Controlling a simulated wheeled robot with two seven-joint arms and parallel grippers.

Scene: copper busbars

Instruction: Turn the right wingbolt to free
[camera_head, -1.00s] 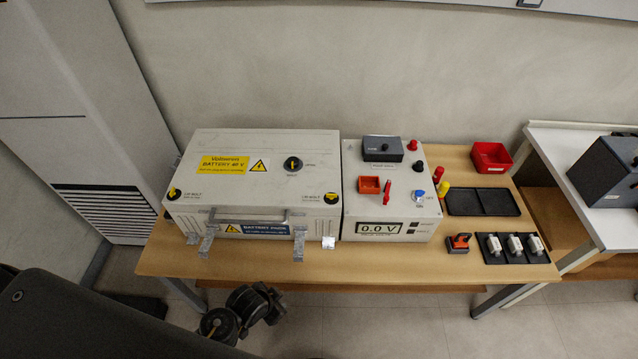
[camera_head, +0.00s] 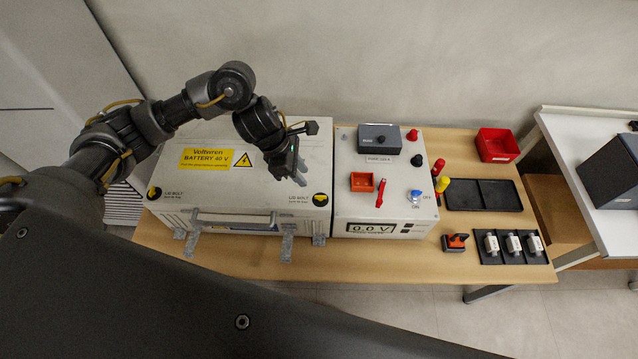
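The right wingbolt (camera_head: 320,200), a black and yellow knob, sits at the front right corner of the lid of the white battery box (camera_head: 215,192). The left wingbolt (camera_head: 154,193) is a like knob at the front left corner. My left gripper (camera_head: 301,178) points down over the right part of the lid, a little behind and left of the right wingbolt and apart from it in the picture. Its fingers are small and seen from above, so I cannot tell whether they are open. The rotary switch on the lid is hidden behind my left arm. My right gripper is not in view.
Metal latches and a handle (camera_head: 235,222) stick out at the box front. The voltmeter unit (camera_head: 345,205), reading 0.0 V, stands close on the right. Beyond are a red bin (camera_head: 497,145), a black tray (camera_head: 462,196) and several fuses (camera_head: 513,244). The front table strip is clear.

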